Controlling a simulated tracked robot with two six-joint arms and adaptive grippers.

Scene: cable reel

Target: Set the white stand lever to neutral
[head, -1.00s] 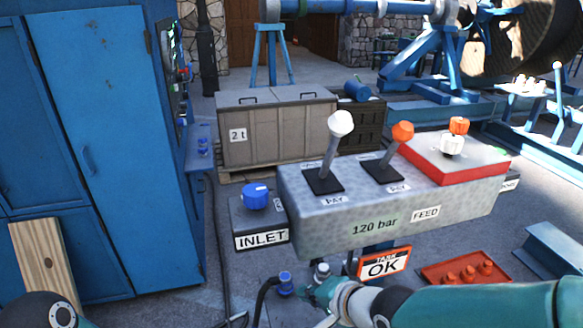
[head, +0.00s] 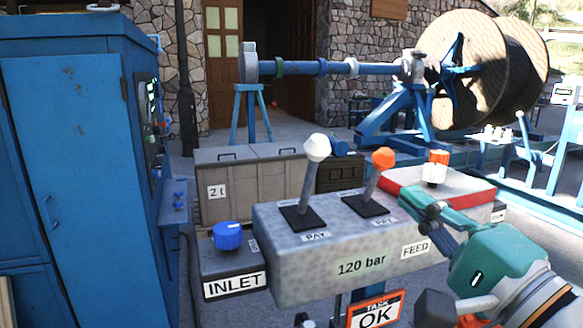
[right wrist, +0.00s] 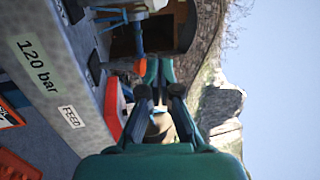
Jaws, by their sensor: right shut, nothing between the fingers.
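The white stand lever (head: 315,160) has a white knob on a grey rod and rises from a black plate on the grey console (head: 290,270). It leans slightly right at the top in the head view. An orange-knobbed lever (head: 378,168) stands to its right and leans the same way. My right gripper (head: 424,200) is shut and empty at the console's right end, right of both levers and apart from the white one. In the right wrist view its fingers (right wrist: 160,80) are together. My left gripper is not in view.
A blue INLET knob (head: 227,236) is left of the console. A blue cabinet (head: 70,150) fills the left. The space above the levers is clear.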

